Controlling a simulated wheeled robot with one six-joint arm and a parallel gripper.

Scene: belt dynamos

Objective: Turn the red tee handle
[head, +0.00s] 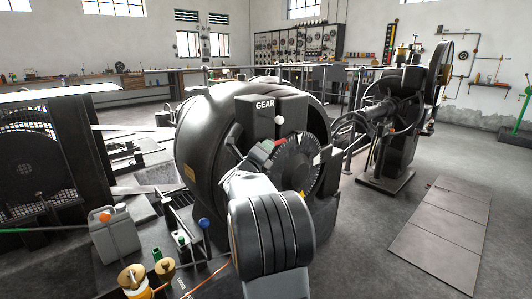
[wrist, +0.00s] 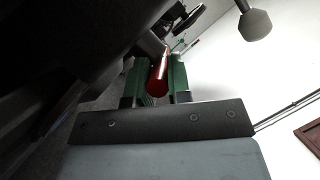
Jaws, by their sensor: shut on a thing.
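The red tee handle (wrist: 158,76) shows in the wrist view as a red bar end between the green fingers of my gripper (wrist: 156,88). My gripper is shut on it. In the head view a small red part of the handle (head: 281,142) shows beside my gripper (head: 264,151), in front of the large dark machine (head: 205,130) marked GEAR. My wrist and fingers hide most of the handle there. Its stem and how far it is turned cannot be made out.
A lever with a pale knob (head: 279,120) stands close above my gripper; a knob (wrist: 255,24) shows at the wrist view's top right. A toothed dark wheel (head: 298,165) is just right of my gripper. A grey can (head: 113,235) stands lower left.

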